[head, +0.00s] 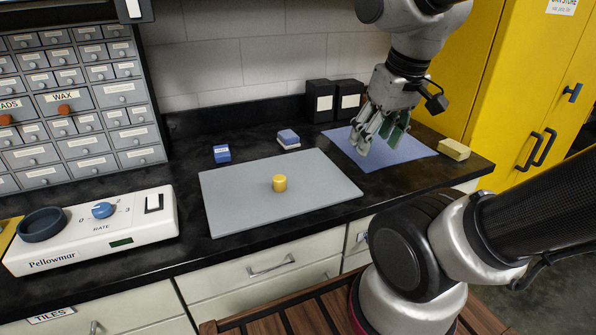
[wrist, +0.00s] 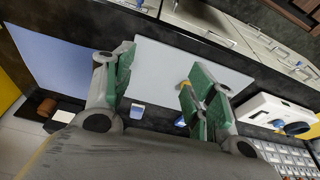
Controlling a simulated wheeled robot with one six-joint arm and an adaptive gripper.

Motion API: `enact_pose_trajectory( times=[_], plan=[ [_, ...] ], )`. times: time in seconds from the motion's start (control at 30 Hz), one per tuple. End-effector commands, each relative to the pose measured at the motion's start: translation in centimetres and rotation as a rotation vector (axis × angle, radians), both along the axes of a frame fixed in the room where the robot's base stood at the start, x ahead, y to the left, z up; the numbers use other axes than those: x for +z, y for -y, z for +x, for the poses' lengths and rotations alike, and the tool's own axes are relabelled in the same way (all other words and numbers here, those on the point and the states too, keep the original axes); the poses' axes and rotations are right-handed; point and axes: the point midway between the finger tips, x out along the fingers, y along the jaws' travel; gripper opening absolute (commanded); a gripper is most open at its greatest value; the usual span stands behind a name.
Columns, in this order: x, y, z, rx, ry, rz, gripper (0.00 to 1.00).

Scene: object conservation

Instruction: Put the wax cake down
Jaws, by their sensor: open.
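A small yellow round cake (head: 279,183), which I take to be the wax cake, stands upright on the grey board (head: 235,215) in the head view. In the wrist view a bit of yellow (wrist: 185,84) shows beside the right finger, over the grey board (wrist: 200,62); the finger hides most of it. My gripper (head: 372,128) is up over the blue mat (head: 400,158), to the right of the cake and well apart from it. The wrist view shows its fingers (wrist: 158,80) spread wide with nothing between them.
Two black boxes (head: 320,102) stand by the wall. A pale yellow block (head: 454,149) lies right of the mat. A white device (head: 95,232) stands left. The board around the cake is clear.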

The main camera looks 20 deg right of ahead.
Motion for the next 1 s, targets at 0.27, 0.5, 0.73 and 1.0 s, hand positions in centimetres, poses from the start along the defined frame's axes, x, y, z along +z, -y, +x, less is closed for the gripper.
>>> enact_pose_trajectory(
  times=[0.27,0.5,0.73,1.0],
  plan=[
    [-5.1,-5.3,7.3,0.267,-0.247,-0.015,0.56],
    [-9.9,-10.4,13.5,0.726,-0.299,-0.035,0.56],
    [-10.1,-12.6,17.7,1.123,-0.177,-0.077,0.56],
    [-10.7,-12.9,18.2,1.322,-0.131,-0.115,0.56]
  ],
)
